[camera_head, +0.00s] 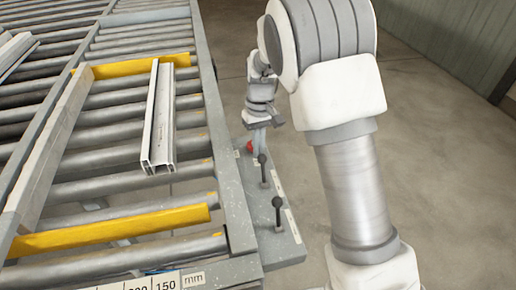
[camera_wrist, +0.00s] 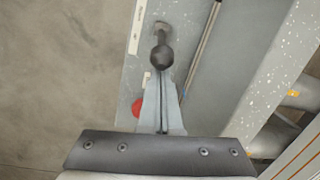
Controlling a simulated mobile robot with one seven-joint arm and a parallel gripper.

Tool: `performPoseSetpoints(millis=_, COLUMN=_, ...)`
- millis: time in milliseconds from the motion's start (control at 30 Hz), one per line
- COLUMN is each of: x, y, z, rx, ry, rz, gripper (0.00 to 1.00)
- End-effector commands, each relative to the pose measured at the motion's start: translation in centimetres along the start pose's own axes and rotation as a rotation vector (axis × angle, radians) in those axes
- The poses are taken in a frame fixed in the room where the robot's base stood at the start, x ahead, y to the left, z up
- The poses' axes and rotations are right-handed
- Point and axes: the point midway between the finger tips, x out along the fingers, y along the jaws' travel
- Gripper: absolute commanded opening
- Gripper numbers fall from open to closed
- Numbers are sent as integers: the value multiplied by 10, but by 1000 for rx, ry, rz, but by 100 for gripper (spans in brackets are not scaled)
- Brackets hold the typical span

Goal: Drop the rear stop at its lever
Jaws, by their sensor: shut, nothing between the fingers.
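A grey control plate (camera_head: 272,232) runs along the right side of the roller bench. Two levers with black ball knobs stand on it, a farther lever (camera_head: 262,160) and a nearer lever (camera_head: 277,203). My gripper (camera_head: 259,150) is shut and empty, just behind the farther lever. In the wrist view, one lever's black knob (camera_wrist: 162,57) sits just ahead of my closed fingertips (camera_wrist: 162,82); I cannot tell whether they touch it. Two yellow stop bars cross the rollers, a far bar (camera_head: 130,67) and a near bar (camera_head: 110,230). Which lever works which bar is not readable.
A pale aluminium profile (camera_head: 160,118) lies on the rollers between the yellow bars. A long grey rail (camera_head: 52,145) borders it on the left. A red part (camera_wrist: 137,108) sits on the plate beside my fingers. Open floor (camera_head: 440,150) lies to the right.

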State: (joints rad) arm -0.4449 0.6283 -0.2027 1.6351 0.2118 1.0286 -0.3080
Motion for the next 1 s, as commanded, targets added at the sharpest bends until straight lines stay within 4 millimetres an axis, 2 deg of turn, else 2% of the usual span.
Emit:
performPoseSetpoints(millis=667, x=-3, y=-1, z=8, rx=-7, ry=109, rz=20, gripper=0)
performPoseSetpoints(millis=1000, x=-2, y=-5, z=25, rx=-18, ry=283, rz=51, gripper=0)
